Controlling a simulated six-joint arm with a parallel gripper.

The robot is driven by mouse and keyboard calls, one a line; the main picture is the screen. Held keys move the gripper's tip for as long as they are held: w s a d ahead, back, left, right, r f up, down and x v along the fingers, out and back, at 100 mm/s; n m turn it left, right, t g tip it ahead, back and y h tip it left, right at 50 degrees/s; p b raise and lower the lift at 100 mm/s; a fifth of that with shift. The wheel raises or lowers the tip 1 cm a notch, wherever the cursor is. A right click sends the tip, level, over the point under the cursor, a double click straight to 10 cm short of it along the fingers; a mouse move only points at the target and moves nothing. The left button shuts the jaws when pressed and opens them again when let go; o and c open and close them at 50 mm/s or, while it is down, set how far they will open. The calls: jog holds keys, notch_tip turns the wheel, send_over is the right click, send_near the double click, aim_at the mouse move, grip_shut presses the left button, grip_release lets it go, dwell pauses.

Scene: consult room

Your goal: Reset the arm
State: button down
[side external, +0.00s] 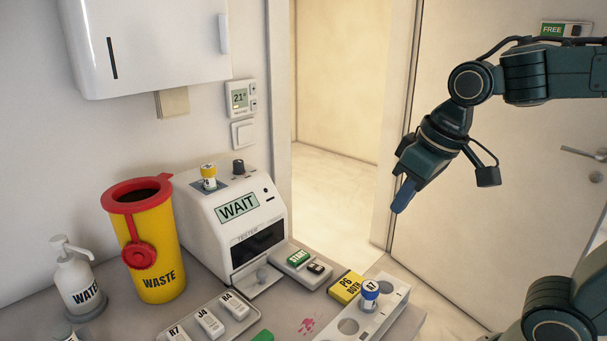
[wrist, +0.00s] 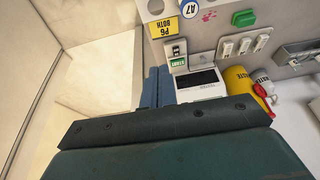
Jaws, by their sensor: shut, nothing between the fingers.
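My gripper (side external: 404,195) hangs in the air at the right of the side view, in front of the pale door and clear of the table. Its blue fingers are together with nothing between them. In the wrist view the closed fingers (wrist: 158,87) point toward the table, beside the white tester. The arm is raised and bent, with the gripper tilted down. The task names no other object.
The white tester (side external: 233,215) reads WAIT and has a yellow-capped vial (side external: 208,176) on top. A yellow WASTE bin (side external: 153,245), a WATER bottle (side external: 78,283), a yellow P6 BOTH block (side external: 346,287) and a rack (side external: 390,301) with vial A7 (side external: 369,294) stand nearby.

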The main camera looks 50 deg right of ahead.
jog(key=s+f+t, duration=0.1)
jog(key=s, duration=0.6)
jog(key=shift+s+d+f+t, duration=0.25)
jog(key=shift+d+t, duration=0.05)
jog(key=shift+d, duration=0.05)
